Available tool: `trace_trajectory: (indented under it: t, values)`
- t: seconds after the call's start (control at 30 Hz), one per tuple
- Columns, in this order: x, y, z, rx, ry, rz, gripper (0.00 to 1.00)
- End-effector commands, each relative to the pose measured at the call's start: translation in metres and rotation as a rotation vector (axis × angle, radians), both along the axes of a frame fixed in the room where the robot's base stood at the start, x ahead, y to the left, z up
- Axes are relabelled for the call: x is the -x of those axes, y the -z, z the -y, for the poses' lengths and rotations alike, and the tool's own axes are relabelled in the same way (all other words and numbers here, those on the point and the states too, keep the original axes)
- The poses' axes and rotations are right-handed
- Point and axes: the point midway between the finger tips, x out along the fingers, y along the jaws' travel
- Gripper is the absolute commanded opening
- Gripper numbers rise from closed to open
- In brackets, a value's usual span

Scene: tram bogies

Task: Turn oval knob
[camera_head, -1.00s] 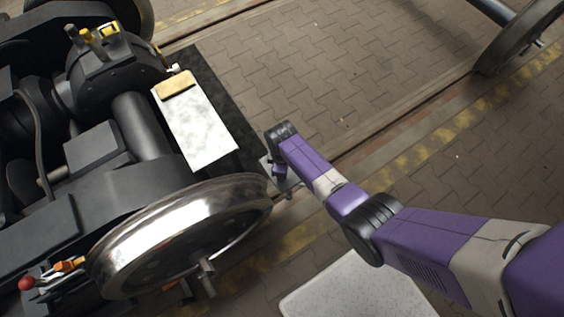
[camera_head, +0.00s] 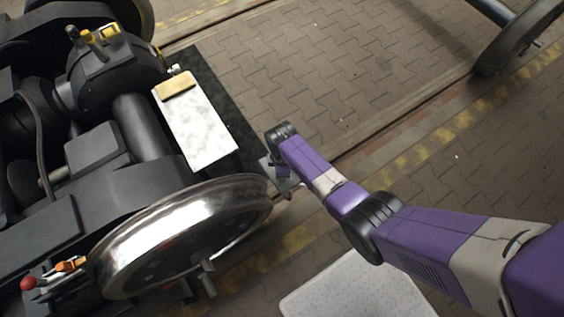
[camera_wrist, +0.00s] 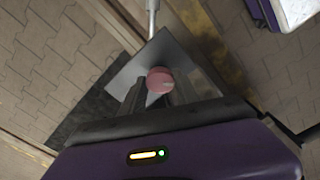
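A pinkish-red rounded knob (camera_wrist: 160,80) shows in the middle of the wrist view, in front of a flat grey plate (camera_wrist: 182,54). The dark fingers of my gripper (camera_wrist: 159,92) reach forward on either side of it. The fingertips are very close to the knob; whether they press on it is unclear. In the head view my gripper (camera_head: 278,171) is partly hidden at the end of my purple arm, just right of the shiny wheel. The knob cannot be made out there.
The bogie's shiny wheel (camera_head: 185,232) is close left of my gripper. A white panel (camera_head: 196,128) lies above it. A red ball-ended lever (camera_head: 28,283) stands at the lower left. A pale speckled slab (camera_head: 355,290) is below my arm. Paved floor (camera_head: 330,60) is open beyond.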

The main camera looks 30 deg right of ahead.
Motion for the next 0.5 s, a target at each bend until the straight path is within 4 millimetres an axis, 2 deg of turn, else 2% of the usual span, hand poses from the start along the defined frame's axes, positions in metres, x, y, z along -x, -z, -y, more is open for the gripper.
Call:
trace_trajectory:
  t: [0.03,0.1,0.37,0.5]
  values:
    - [-0.0009,-0.0006,-0.0003,-0.001,0.000,0.002,0.45]
    - [-0.0007,-0.0005,-0.0003,0.000,0.000,0.001,0.58]
    - [-0.0003,-0.0002,-0.0002,0.000,0.000,0.001,0.59]
    - [-0.0007,-0.0064,-0.0003,0.000,0.001,0.002,0.59]
